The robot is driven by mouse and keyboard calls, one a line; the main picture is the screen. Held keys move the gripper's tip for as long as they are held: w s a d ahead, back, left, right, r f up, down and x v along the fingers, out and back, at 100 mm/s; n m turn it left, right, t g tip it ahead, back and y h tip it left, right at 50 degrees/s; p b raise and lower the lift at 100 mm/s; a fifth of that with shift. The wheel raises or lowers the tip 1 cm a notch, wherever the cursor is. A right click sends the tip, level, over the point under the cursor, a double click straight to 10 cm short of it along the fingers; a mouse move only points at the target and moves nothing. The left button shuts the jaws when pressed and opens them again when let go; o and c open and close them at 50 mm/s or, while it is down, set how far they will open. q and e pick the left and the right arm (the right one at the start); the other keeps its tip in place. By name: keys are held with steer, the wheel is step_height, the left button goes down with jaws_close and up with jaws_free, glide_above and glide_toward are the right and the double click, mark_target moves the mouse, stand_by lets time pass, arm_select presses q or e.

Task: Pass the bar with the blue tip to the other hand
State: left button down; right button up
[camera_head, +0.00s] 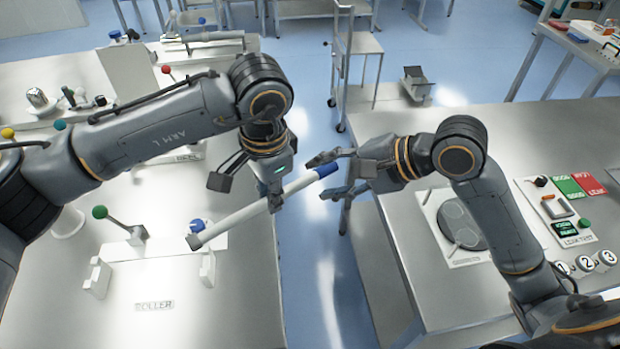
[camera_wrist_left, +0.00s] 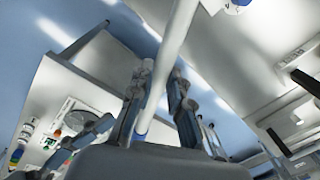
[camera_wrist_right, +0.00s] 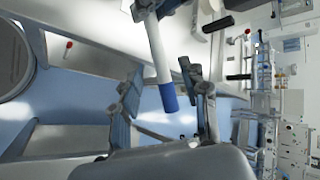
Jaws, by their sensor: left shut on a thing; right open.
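The bar (camera_head: 236,218) is a white rod with a blue tip (camera_head: 325,170). It slants up to the right over the gap between the two tables. My left gripper (camera_head: 278,200) is shut on the bar, in from the blue end. The bar runs between its fingers in the left wrist view (camera_wrist_left: 168,70). My right gripper (camera_head: 325,176) is open, its fingers around the blue tip in the head view. In the right wrist view the blue tip (camera_wrist_right: 169,98) shows ahead, between the spread fingertips; I cannot tell whether they touch it.
The left table (camera_head: 225,310) carries a stand marked ROLLER (camera_head: 154,305) and a green-knobbed lever (camera_head: 100,212). The right table (camera_head: 415,265) holds a round plate (camera_head: 461,222) and a panel of labelled parts. Blue floor (camera_head: 305,270) lies between the tables.

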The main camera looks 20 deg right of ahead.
mark_target(305, 182)
steer(key=shift+x, duration=2.5)
jaws_close()
arm_select(q)
steer(key=c, duration=1.2)
jaws_free()
